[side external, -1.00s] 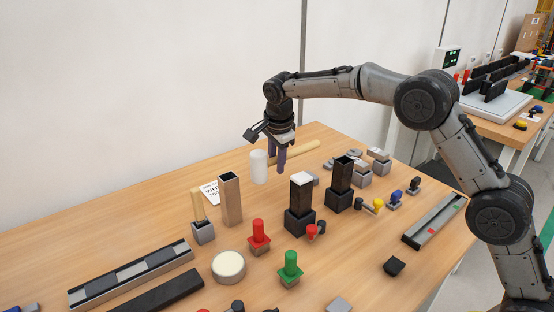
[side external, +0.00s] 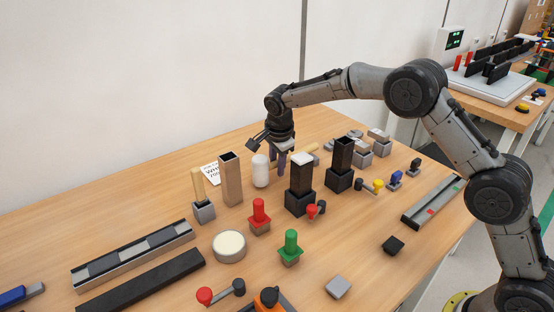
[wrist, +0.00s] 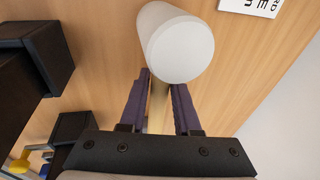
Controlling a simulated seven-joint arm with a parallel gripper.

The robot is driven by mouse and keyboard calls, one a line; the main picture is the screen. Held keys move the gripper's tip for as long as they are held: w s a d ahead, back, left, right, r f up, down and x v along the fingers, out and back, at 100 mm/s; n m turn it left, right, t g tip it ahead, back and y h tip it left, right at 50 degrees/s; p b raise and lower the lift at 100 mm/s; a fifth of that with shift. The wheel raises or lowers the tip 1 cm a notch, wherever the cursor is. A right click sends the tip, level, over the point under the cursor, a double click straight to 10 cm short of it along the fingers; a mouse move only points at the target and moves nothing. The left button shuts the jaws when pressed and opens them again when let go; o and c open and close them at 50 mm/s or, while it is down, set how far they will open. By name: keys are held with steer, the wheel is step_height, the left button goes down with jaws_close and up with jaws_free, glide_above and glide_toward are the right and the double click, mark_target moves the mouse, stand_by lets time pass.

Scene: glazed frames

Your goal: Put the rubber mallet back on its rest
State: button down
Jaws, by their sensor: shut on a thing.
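The mallet has a white cylindrical head (side external: 260,171) and a pale wooden handle (side external: 312,160), which runs back and right behind my gripper. My gripper (side external: 278,165) points down and is shut on the handle close to the head. In the wrist view, the round end of the head (wrist: 181,49) faces the camera and the handle (wrist: 158,108) lies between the purple fingers (wrist: 160,95). The head is upright and the handle roughly level. I cannot tell whether the mallet touches the table, nor which object is its rest.
A tall brown box (side external: 231,181) and a wooden-handled tool in a grey block (side external: 203,211) stand left of the mallet. Black posts (side external: 300,190) (side external: 341,168) stand in front and right. Grey blocks (side external: 379,145) are behind right. A printed sheet (side external: 210,174) lies behind the brown box.

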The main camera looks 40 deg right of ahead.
steer(key=shift+f, duration=0.55)
stand_by(0.4)
steer(key=c, duration=0.6)
jaws_free()
steer(key=shift+c, duration=0.2)
steer(key=shift+o, duration=0.5)
steer(key=shift+f, duration=0.2)
steer(key=v, duration=1.4)
steer(key=shift+w+d+r, duration=0.1)
steer(key=shift+r, duration=0.05)
